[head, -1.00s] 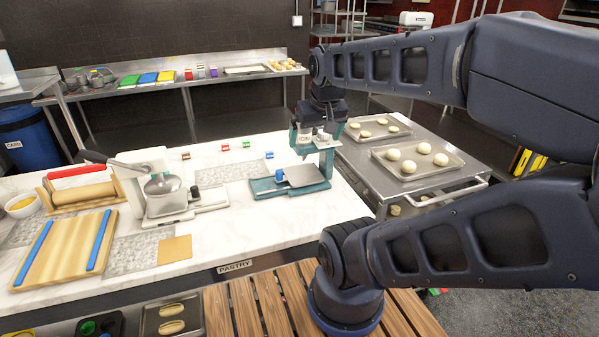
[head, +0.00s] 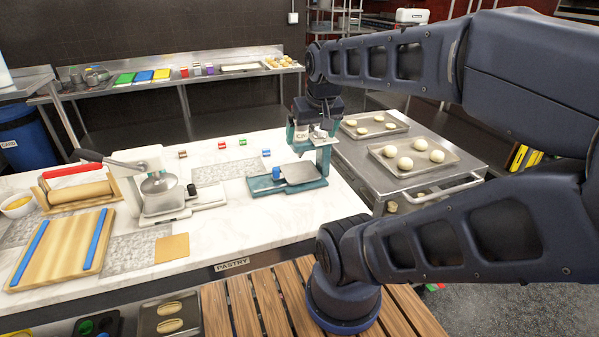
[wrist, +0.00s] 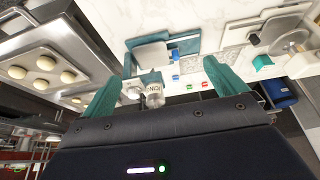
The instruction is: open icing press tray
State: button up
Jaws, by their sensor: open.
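The icing press (head: 262,188) stands on the white counter, with a teal base, a flat grey tray (head: 300,173) and a blue knob (head: 277,173) at the tray's left. In the wrist view the grey tray (wrist: 152,54) and blue knob (wrist: 175,55) lie beyond my fingers. My gripper (head: 312,138) points down over the rear of the press. Its teal fingers are spread, and no object is held between them. A small metal canister (wrist: 154,95) with a partly readable label shows between the fingers in the wrist view. My gripper hides part of the press's upper frame.
A lever machine (head: 160,193) and a wooden board with blue strips (head: 62,250) are on the counter to the left. Trays of dough balls (head: 412,158) sit on a steel cart at right. Bare counter lies in front of the press.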

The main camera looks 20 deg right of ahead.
jog(key=shift+w, duration=0.1)
jog(key=c, duration=0.3)
jog(key=shift+w+m, duration=0.3)
jog(key=c, duration=0.4)
jog(key=w+m, duration=0.1)
jog(key=w, duration=0.1)
jog(key=w+f+m+g, duration=0.1)
jog(key=w+m, duration=0.3)
jog(key=shift+w+a+f, duration=0.2)
jog(key=shift+a, duration=0.15)
jog(key=c, duration=0.3)
jog(key=m+g, duration=0.4)
jog(key=m, duration=1.1)
send_over(276, 168)
notch_tip(276, 168, down, 14)
jog(key=shift+f, duration=0.2)
notch_tip(276, 168, down, 10)
jog(key=shift+f, duration=0.1)
grip_shut()
